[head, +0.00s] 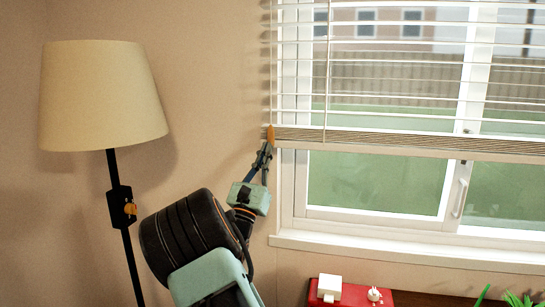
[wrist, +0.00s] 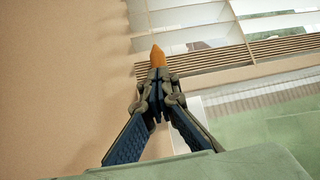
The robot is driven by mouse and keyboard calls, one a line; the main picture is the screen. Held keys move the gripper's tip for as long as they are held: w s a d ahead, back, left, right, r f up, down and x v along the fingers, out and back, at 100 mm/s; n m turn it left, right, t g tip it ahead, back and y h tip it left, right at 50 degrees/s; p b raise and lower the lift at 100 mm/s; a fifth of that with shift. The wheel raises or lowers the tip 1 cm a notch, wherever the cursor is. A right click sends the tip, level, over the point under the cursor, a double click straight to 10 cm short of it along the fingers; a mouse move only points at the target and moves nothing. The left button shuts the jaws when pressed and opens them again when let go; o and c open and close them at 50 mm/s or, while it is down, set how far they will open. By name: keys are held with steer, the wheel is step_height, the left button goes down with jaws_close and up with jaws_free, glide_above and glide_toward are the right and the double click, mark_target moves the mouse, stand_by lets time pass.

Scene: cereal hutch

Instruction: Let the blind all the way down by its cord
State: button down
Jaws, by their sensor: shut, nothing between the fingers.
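The white blind (head: 400,98) covers the upper part of the window, and its bottom stack of slats (head: 420,144) hangs level, with bare glass below. The cord's orange tassel (head: 270,132) hangs at the blind's left end, by the wall. It also shows in the wrist view (wrist: 157,57). My gripper (head: 264,152) is just below the tassel, pointing up. In the wrist view my gripper's fingertips (wrist: 157,84) are shut together, with the tassel directly beyond them. I cannot tell whether they touch it. The thin cord above the tassel is hard to make out.
A floor lamp (head: 100,98) with a cream shade stands left of my arm. The window sill (head: 400,250) juts out below the glass. Under it are a red box (head: 350,292) with small white items and a green plant (head: 518,299). The wall between lamp and window is bare.

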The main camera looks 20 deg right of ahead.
step_height(320, 180, up, 17)
steer(key=p, duration=0.8)
steer(key=shift+p, duration=0.35)
steer(key=shift+f, duration=0.2)
